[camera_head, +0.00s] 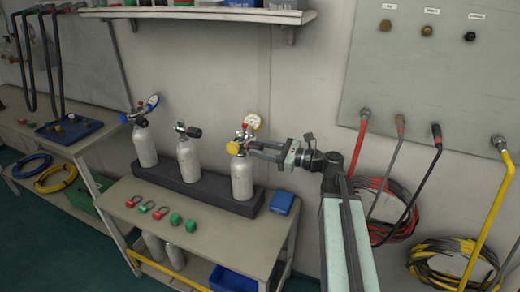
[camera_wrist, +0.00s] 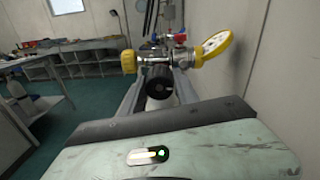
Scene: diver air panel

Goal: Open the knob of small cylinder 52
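Three small grey cylinders stand in a black rack (camera_head: 205,190) on the bench; I cannot read any numbers. The right cylinder (camera_head: 242,178) has a yellow knob (camera_head: 233,148) on the left of its valve and a yellow-rimmed gauge (camera_head: 252,121) above. My gripper (camera_head: 252,149) reaches in from the right at valve height, its two fingers apart; contact with the valve cannot be told. In the wrist view the yellow knob (camera_wrist: 129,62) is left, the gauge (camera_wrist: 217,43) right, and a round black part (camera_wrist: 160,88) faces the camera between them. The fingertips are not clear there.
The middle cylinder (camera_head: 189,160) and left cylinder (camera_head: 145,147) stand close by in the rack. Red and green small parts (camera_head: 145,206) lie on the bench front, and a blue box (camera_head: 282,202) lies right of the rack. A wall panel with hoses (camera_head: 430,60) is at right.

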